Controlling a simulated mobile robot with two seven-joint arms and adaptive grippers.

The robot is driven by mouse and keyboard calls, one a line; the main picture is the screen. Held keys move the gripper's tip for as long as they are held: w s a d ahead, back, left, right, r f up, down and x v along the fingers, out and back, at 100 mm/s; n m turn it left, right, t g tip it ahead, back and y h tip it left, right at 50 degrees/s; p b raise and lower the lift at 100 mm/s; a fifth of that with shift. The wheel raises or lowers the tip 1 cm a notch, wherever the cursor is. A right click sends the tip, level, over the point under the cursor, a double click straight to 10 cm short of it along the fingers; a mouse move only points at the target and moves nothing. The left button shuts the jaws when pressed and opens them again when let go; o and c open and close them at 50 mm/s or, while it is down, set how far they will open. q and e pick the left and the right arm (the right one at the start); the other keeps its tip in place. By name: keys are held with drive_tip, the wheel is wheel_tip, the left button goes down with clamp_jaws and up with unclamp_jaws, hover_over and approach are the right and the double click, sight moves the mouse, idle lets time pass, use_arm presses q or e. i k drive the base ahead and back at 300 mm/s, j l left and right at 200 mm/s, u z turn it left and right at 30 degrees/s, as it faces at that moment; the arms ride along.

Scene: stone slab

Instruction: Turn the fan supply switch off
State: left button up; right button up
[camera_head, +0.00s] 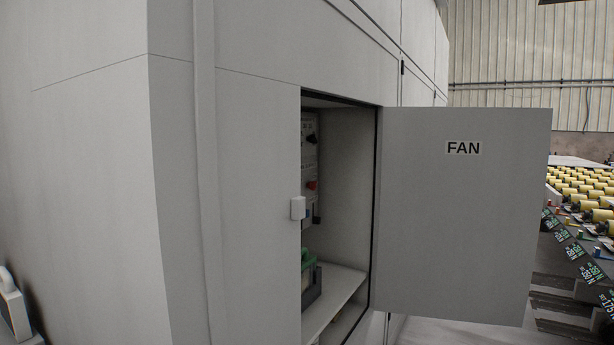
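A grey cabinet (255,200) has an open compartment, with its door (465,215) swung out to the right. Neither of my grippers shows in the head view.
A shelf (340,290) in the compartment holds a dark item with a green part (309,277). A small white block (298,208) sits at the opening's left edge. Behind the door at right stands a rack with several yellow rollers (580,185).

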sight(312, 185)
drive_tip(key=i+l+u, duration=0.1)
drive_tip(key=l, duration=0.25)
drive_tip(key=i+l+u, duration=0.25)
drive_tip(key=l, duration=0.45)
drive_tip(key=i+l+u, duration=0.15)
drive_tip(key=l, duration=0.25)
drive_tip(key=i+l+u, duration=0.1)
drive_tip(key=l, duration=0.3)
drive_tip(key=l+u, duration=0.3)
drive_tip(key=l, duration=0.65)
drive_tip(key=k+l, duration=0.3)
drive_tip(key=i+z, duration=0.2)
drive_tip(key=i, duration=0.15)
